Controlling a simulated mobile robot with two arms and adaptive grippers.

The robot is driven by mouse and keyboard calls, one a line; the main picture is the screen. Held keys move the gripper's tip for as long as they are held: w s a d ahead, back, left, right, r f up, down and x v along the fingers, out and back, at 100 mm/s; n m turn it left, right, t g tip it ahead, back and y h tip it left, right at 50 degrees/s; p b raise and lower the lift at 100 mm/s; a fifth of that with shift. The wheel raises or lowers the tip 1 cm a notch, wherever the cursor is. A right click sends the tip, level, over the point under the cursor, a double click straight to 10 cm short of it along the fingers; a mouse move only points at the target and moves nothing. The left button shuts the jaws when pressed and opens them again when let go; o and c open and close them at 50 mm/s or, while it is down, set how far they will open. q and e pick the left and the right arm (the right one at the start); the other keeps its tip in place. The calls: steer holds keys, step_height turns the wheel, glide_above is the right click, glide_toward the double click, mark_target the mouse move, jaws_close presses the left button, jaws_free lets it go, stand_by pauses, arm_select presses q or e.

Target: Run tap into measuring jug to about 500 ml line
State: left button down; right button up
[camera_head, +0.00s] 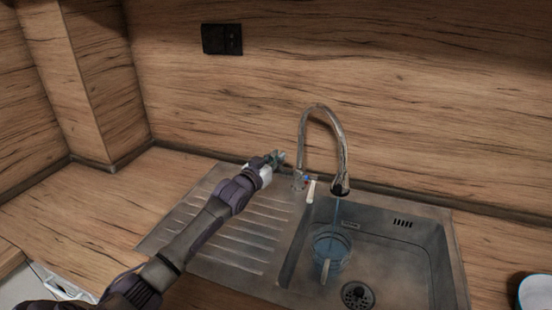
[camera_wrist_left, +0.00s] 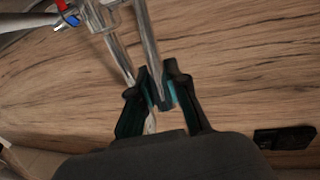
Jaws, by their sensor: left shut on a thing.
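The chrome tap (camera_head: 341,150) stands behind the sink, and a thin blue stream of water (camera_head: 336,213) runs from its spout. The clear measuring jug (camera_head: 331,243) is in the sink bowl under the stream, its handle towards me. It looks bluish; its scale and water level are too small to read. My left gripper (camera_head: 278,157) is beside the tap's base, left of the column. In the left wrist view, chrome tubing (camera_wrist_left: 147,45) of the tap runs down between the fingers (camera_wrist_left: 160,95). The fingers are closed on a part of the tap; which part is unclear. My right gripper is out of view.
The tap's pale lever (camera_head: 311,191) points to the front, with a red and blue mark beside it. The drainer (camera_head: 215,215) lies under my left arm. A drain (camera_head: 357,295) is right of the jug. A blue-rimmed container (camera_head: 537,291) is at the right edge.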

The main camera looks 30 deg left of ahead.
arm_select(q)
steer(key=shift+r, duration=0.15)
steer(key=w+g+p, duration=0.1)
steer(key=p, duration=0.2)
steer(key=shift+a+r, duration=0.15)
steer(key=shift+r, duration=0.25)
steer(key=shift+f, duration=0.3)
steer(key=c, duration=1.1)
jaws_free()
steer(key=shift+c, duration=0.2)
